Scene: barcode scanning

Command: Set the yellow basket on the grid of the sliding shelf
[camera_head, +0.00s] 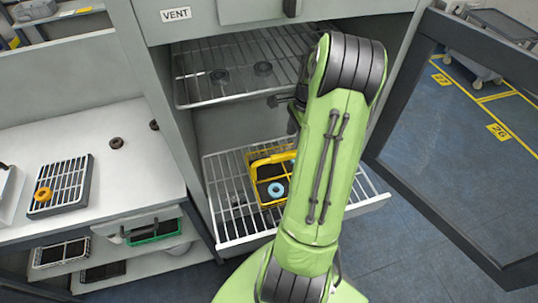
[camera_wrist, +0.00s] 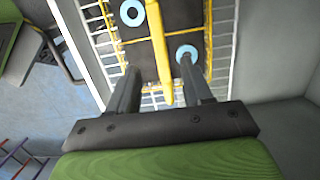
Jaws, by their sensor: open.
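The yellow basket (camera_head: 256,177) rests on the white wire grid of the pulled-out sliding shelf (camera_head: 232,222), inside the open cabinet. It has a dark floor and holds a light blue ring (camera_head: 276,189). In the wrist view two blue rings show in the basket (camera_wrist: 200,20). My gripper (camera_wrist: 160,68) is open above the basket, with the yellow handle bar (camera_wrist: 160,48) between its two fingers and a gap to each finger. In the head view my green arm hides the right part of the basket and most of the gripper.
A fixed wire shelf (camera_head: 200,88) with two dark rings is above the sliding shelf. The open cabinet door (camera_head: 440,205) stands at the right. A white counter (camera_head: 85,120) at the left holds a dark tray (camera_head: 72,190) with an orange ring.

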